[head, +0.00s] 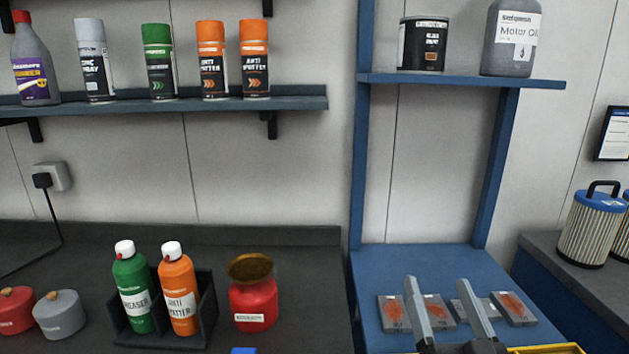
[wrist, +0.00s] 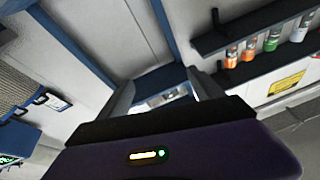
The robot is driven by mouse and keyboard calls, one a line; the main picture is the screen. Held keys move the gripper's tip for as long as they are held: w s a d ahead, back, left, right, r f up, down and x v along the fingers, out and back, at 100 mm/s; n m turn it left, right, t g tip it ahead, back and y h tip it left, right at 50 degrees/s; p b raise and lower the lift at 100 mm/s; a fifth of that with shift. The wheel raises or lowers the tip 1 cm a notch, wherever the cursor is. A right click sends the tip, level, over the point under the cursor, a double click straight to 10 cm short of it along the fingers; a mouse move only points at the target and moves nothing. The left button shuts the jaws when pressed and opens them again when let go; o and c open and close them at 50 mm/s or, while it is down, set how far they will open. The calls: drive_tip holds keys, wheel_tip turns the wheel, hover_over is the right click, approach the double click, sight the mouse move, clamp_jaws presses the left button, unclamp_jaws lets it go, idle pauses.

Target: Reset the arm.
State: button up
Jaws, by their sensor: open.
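My gripper (head: 447,312) shows at the bottom right of the head view, its two grey fingers pointing up and apart with nothing between them. It is in front of the blue bench (head: 400,262), where several flat grey plates with reddish patches (head: 513,308) lie; the fingers partly hide some of them. In the wrist view the two fingers of my gripper (wrist: 163,95) are spread, with the blue frame and pale plates beyond them.
A dark counter (head: 90,252) at left bears a black caddy (head: 207,305) with green and orange bottles, a red pot (head: 254,303) and two lidded jars. Shelves above hold cans and bottles. A yellow-edged item (head: 545,349) is at the bottom right. Filter canisters (head: 592,225) stand right.

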drive_tip(key=s+f+g, duration=0.2)
drive_tip(key=s+f, duration=0.4)
drive_tip(key=s, duration=0.7)
drive_tip(key=s+f+n+g, duration=0.1)
drive_tip(key=s+f, duration=0.5)
drive_tip(key=s, duration=0.7)
drive_tip(key=s+f+n+g, duration=0.1)
drive_tip(key=s+f+g, duration=0.3)
drive_tip(key=s, duration=0.8)
wheel_tip(320, 180, down, 2)
drive_tip(key=shift+s+d+f+h, duration=0.2)
drive_tip(key=shift+s+d+h, duration=0.2)
